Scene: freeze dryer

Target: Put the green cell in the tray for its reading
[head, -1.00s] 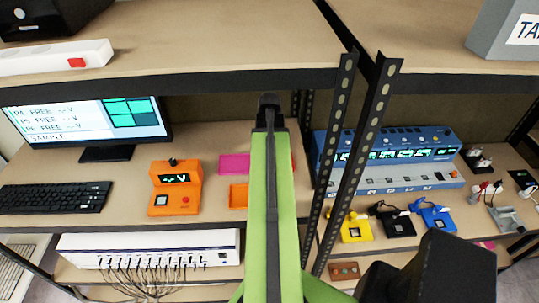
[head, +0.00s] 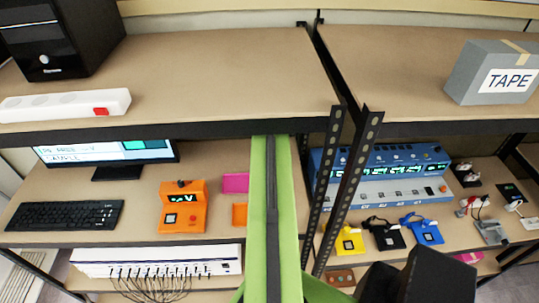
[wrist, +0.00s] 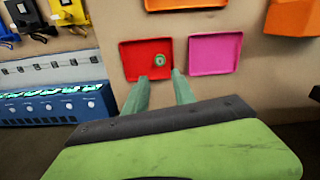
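In the wrist view, a small round green cell (wrist: 159,61) is seen end-on within the outline of a red tray (wrist: 133,58). My gripper (wrist: 160,74) is open. Its two pale green fingers are apart, with their tips over the tray's near edge and the cell just beyond them. I cannot tell how high the fingers are above the tray. In the head view, my green arm and the shelf hide the gripper, the cell and the red tray.
A pink tray (wrist: 213,54) and an orange tray (head: 240,214) lie nearby. An orange device (head: 184,206) stands to their left in the head view. The upper shelf (head: 220,75) and black posts (head: 330,180) are close to my arm. A blue instrument (head: 385,170) stands right.

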